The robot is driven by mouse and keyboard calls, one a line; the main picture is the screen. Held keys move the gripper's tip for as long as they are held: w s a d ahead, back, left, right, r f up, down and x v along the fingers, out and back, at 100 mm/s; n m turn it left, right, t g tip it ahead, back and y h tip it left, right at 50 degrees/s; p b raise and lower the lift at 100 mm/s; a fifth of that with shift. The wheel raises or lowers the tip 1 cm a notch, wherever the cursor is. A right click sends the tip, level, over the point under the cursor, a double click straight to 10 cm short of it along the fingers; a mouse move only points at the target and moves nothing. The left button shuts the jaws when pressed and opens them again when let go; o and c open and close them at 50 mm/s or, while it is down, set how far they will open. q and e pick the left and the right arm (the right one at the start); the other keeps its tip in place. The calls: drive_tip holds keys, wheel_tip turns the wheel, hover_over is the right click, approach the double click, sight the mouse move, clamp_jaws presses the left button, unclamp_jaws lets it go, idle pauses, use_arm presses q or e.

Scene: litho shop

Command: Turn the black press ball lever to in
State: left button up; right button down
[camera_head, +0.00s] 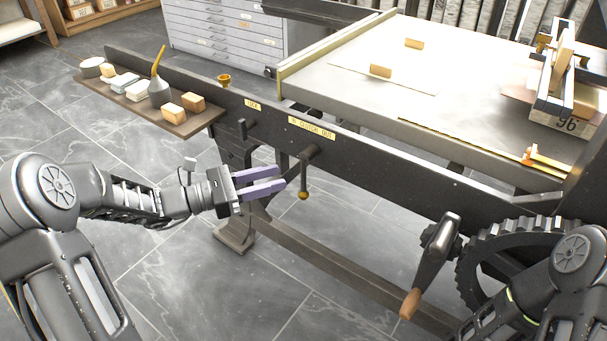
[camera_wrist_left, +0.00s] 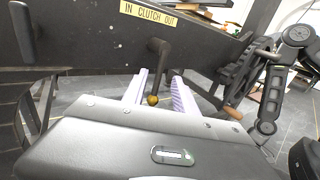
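The black press ball lever (camera_head: 305,172) hangs down from the side rail of the press, with a brass ball at its lower end. A yellow label (camera_head: 312,128) above it reads "IN CLUTCH OUT"; this label also shows in the left wrist view (camera_wrist_left: 148,12). My left gripper (camera_head: 283,181) is open with purple fingers just left of the lever, pointing toward it. In the left wrist view the lever (camera_wrist_left: 158,68) and its ball lie between the two fingers (camera_wrist_left: 158,85), seemingly beyond or near the tips; contact is not visible. My right gripper is not in view.
A side shelf (camera_head: 190,125) holds blocks and an oil can (camera_head: 158,88). A second small lever (camera_head: 243,128) sits under another yellow label. A crank with a wooden handle (camera_head: 411,303) and a gear wheel (camera_head: 500,262) are at right.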

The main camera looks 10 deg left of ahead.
sight(304, 190)
use_arm(q)
drive_tip(key=shift+d, duration=0.1)
drive_tip(key=b+x, duration=0.1)
drive_tip(key=x, duration=0.2)
drive_tip(key=b+x, duration=0.1)
drive_tip(key=x, duration=0.2)
drive_tip(key=shift+w+d+f, duration=0.1)
drive_tip(key=shift+d+f, duration=0.05)
drive_tip(key=shift+f, duration=0.05)
drive_tip(key=shift+w+d+r+b, duration=0.1)
drive_tip(key=shift+w+d+b, duration=0.25)
drive_tip(key=shift+d, duration=0.2)
drive_tip(key=shift+c, duration=0.5)
clamp_jaws()
idle(0.3)
